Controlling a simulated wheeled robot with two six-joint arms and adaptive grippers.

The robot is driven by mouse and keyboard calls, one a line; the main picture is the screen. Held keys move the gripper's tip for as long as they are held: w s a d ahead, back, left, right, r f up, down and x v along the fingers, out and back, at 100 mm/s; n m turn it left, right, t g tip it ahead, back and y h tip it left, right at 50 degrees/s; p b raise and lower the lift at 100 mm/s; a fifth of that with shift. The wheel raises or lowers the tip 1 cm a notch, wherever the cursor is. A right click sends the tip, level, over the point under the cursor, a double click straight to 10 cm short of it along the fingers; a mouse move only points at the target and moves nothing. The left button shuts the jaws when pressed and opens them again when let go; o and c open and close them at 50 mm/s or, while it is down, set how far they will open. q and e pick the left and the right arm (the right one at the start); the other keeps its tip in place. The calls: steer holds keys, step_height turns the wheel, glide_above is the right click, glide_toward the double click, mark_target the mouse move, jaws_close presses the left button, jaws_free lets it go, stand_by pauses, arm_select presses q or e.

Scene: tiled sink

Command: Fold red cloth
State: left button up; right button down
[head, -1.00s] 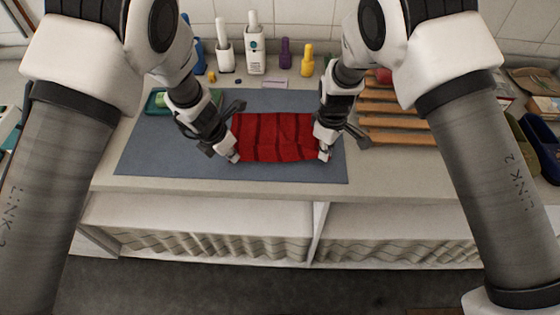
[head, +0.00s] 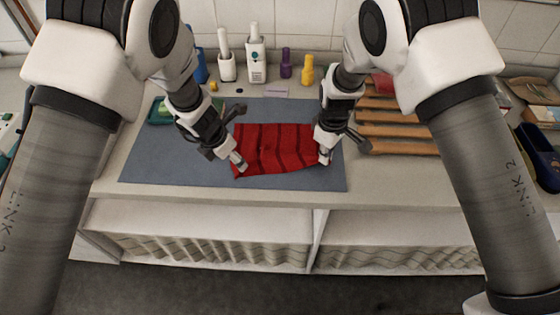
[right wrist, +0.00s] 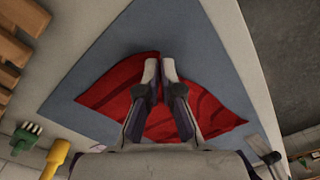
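The red cloth (head: 272,147), with darker stripes, lies creased on the blue-grey mat (head: 200,172). My right gripper (head: 323,159) is at its right front corner. In the right wrist view the tips of the right gripper (right wrist: 161,68) are close together with a strip of red cloth (right wrist: 110,88) pinched between them, and the cloth fans out on both sides. My left gripper (head: 239,163) is at the left front part of the cloth; whether its fingers hold cloth is too small to tell. A cloth corner hangs just in front of the left fingertips.
A wooden slatted rack (head: 400,131) stands right of the mat. A green sponge dish (head: 160,112) is at the mat's back left. White bottles (head: 256,60), a purple bottle (head: 286,66) and a yellow bottle (head: 307,72) line the back. The mat's front strip is clear.

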arm_select(q)
steer(key=o, duration=0.7)
steer(key=shift+r, duration=0.1)
arm_select(e)
steer(key=shift+r, duration=0.15)
arm_select(q)
steer(key=shift+g+y, duration=0.6)
steer(key=shift+y, duration=0.1)
steer(key=r+p, duration=0.2)
steer(key=p, duration=0.1)
steer(key=r+p, duration=0.1)
steer(key=p, duration=0.2)
steer(key=r+p, duration=0.2)
steer(key=p, duration=0.1)
steer(key=shift+s+a+r, duration=0.3)
steer(key=shift+s, duration=0.1)
arm_select(e)
step_height(320, 180, up, 9)
